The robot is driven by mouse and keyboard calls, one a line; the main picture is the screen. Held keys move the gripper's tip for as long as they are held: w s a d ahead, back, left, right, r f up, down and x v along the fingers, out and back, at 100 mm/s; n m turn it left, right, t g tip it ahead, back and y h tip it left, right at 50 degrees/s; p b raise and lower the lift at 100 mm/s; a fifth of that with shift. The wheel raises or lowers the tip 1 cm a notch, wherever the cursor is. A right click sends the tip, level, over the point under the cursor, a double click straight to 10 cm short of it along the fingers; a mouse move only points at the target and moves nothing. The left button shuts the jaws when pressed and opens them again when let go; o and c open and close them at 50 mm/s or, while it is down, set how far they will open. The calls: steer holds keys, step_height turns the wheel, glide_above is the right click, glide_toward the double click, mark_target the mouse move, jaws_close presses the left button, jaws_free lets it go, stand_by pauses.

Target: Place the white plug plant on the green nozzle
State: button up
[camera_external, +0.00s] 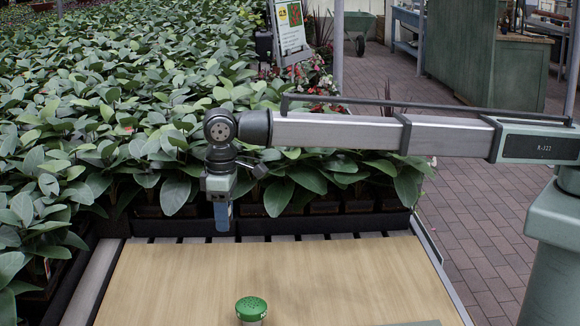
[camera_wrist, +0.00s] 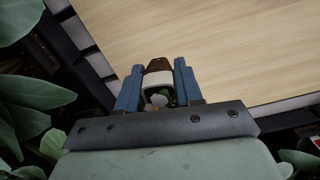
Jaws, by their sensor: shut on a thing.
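The green nozzle (camera_external: 251,308) is a round, dotted green cap standing at the front edge of the wooden board in the outside view. It does not show in the wrist view. My gripper (camera_external: 222,218) hangs pointing down above the far left part of the board, behind and left of the nozzle. In the wrist view its blue fingers (camera_wrist: 158,88) are shut on the white plug plant (camera_wrist: 158,78), which has a white band, a brown end and small green leaves. In the outside view the plant is hidden by the fingers.
The wooden board (camera_external: 330,275) is mostly bare. A grey flat thing (camera_external: 415,323) lies at its front right edge. Dense leafy plants (camera_external: 120,110) crowd the back and left, touching the space around my gripper. A brick floor (camera_external: 480,220) lies to the right.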

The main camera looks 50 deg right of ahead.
steer(key=s+a+r+n, duration=0.2)
steer(key=s+a+r, duration=0.1)
steer(key=s+a, duration=0.75)
glide_toward(251, 302)
steer(key=shift+f, duration=3)
steer(key=shift+f, duration=0.1)
steer(key=o, duration=1)
step_height(251, 302, up, 12)
